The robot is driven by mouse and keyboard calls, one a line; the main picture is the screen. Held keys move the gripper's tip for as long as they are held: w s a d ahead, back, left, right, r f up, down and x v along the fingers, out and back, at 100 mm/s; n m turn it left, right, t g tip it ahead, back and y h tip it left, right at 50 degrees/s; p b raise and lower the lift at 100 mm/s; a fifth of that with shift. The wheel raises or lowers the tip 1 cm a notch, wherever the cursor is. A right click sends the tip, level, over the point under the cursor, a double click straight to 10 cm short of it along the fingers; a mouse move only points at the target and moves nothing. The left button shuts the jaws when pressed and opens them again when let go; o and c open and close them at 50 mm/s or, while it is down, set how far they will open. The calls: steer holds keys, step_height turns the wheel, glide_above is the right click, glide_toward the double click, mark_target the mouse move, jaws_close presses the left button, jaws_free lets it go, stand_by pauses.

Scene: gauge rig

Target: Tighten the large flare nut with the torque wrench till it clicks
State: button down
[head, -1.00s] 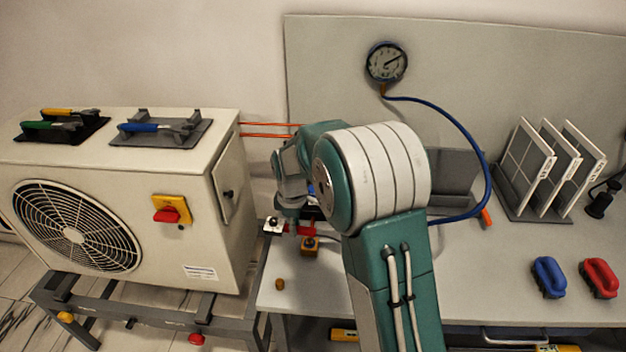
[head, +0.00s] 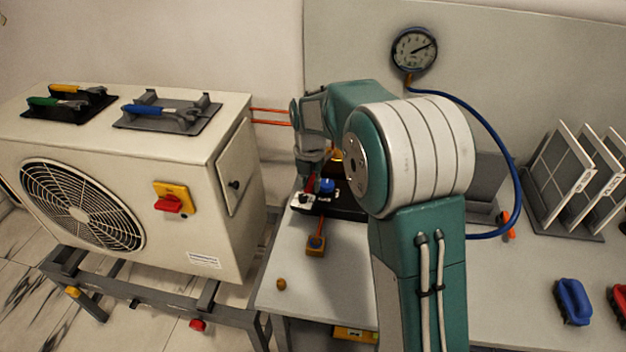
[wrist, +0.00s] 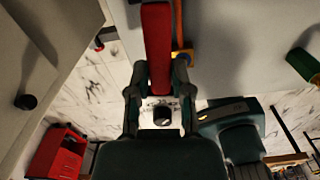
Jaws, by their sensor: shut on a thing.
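My gripper (head: 312,168) is at the back left of the bench, partly hidden by my arm. In the wrist view my gripper (wrist: 157,92) is shut on a red handle (wrist: 157,45), which runs away from between the fingers. A red part (head: 310,184) shows below the gripper in the head view. I cannot tell whether the red handle belongs to the torque wrench. Two copper-coloured pipes (head: 271,116) run from the right side of the white unit (head: 120,130) behind my gripper. I cannot make out the large flare nut on them.
Yellow-, green- and blue-handled tools lie on trays on the unit; the blue one (head: 150,109) is nearest. A gauge (head: 414,49) hangs behind.

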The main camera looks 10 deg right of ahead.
steer(key=shift+d, duration=0.3)
steer(key=f, duration=0.1)
steer(key=w+f, duration=0.1)
steer(key=f, duration=0.1)
steer(key=shift+d+f, duration=0.2)
stand_by(0.4)
stand_by(0.5)
steer(key=shift+w+d, duration=0.15)
steer(key=shift+w+d, duration=0.5)
steer(key=shift+w, duration=0.4)
steer(key=shift+w+d, duration=0.5)
steer(key=shift+w, duration=0.4)
stand_by(1.2)
